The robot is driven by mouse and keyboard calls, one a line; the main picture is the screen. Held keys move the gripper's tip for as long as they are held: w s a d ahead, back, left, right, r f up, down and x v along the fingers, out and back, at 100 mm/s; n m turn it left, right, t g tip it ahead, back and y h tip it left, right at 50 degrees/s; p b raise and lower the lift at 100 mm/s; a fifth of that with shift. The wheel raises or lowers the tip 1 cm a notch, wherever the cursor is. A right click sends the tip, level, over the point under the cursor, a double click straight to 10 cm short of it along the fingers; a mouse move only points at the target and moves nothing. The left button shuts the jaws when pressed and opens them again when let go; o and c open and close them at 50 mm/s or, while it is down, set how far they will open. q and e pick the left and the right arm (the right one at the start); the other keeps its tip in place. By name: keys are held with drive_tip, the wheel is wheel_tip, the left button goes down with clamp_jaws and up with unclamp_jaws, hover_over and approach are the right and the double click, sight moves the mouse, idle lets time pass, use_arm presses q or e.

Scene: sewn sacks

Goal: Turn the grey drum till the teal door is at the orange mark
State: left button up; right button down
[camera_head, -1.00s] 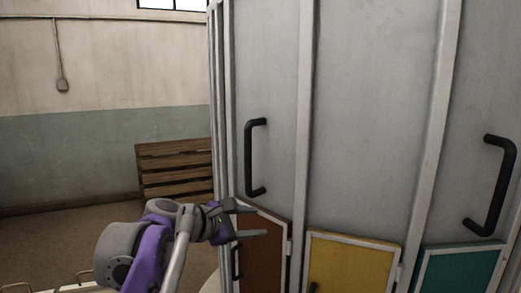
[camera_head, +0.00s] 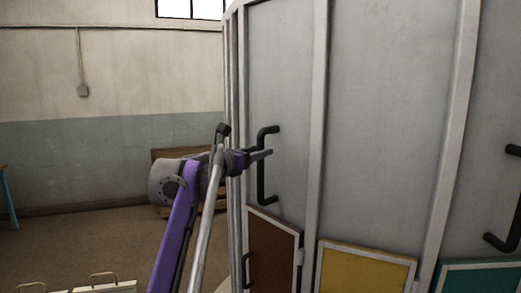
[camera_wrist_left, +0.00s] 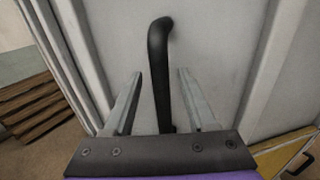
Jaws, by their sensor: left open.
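The grey drum (camera_head: 385,110) fills the right of the head view, with pale upright ribs. The teal door (camera_head: 482,279) is low at the right edge, partly cut off. A yellow door (camera_head: 362,272) and a brown door (camera_head: 272,255) sit to its left. A black handle (camera_head: 262,180) stands upright on the panel above the brown door. My left gripper (camera_head: 262,153) is at this handle. In the left wrist view its open fingers (camera_wrist_left: 155,100) lie on either side of the handle (camera_wrist_left: 160,75), with gaps showing. The orange mark and my right gripper are not in view.
Another black handle (camera_head: 505,200) is on the drum at the right edge. A wooden pallet (camera_wrist_left: 35,105) leans at the wall behind the drum. The floor (camera_head: 95,235) left of my arm is mostly clear.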

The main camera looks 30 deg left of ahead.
use_arm(q)
drive_tip(key=shift+w+d, duration=0.1)
drive_tip(key=shift+w, duration=0.65)
clamp_jaws()
idle(0.9)
